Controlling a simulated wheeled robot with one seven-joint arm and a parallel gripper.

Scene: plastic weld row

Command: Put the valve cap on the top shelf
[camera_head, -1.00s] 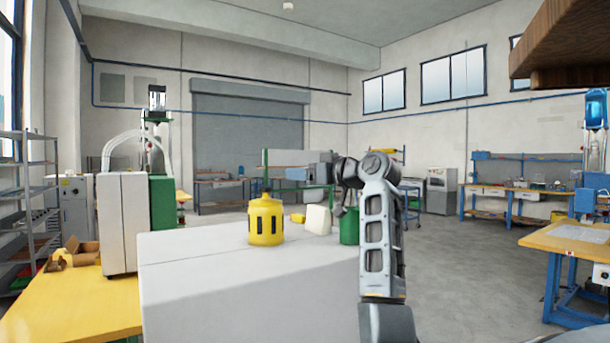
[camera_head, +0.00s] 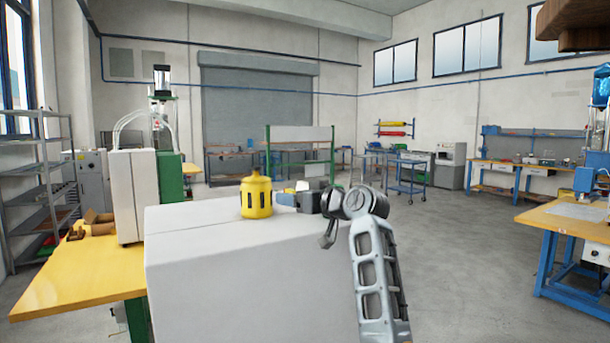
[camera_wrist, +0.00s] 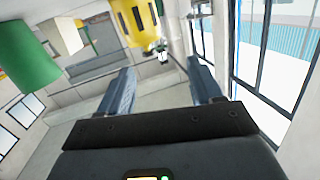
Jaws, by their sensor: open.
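No part is clearly identifiable as the valve cap. A yellow, slotted, bottle-shaped part (camera_head: 257,197) stands upright on the light grey box-shaped surface (camera_head: 210,228); it also shows at the top of the wrist view (camera_wrist: 133,22). My gripper (camera_head: 285,199) is open just to its right, apart from it in the head view. In the wrist view nothing sits between my gripper's fingers (camera_wrist: 160,68). A green cylinder (camera_wrist: 25,65) and a white block (camera_wrist: 68,36) show at upper left there. My arm hides the green cylinder in the head view. Grey metal shelving (camera_head: 40,180) stands at far left.
A yellow table (camera_head: 85,275) with a brown carton (camera_head: 92,226) and a white-and-green machine (camera_head: 135,195) is at left. A brown wooden slab (camera_head: 575,25) hangs into the upper right corner. A workbench (camera_head: 570,228) stands at right. Open floor lies right of my arm.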

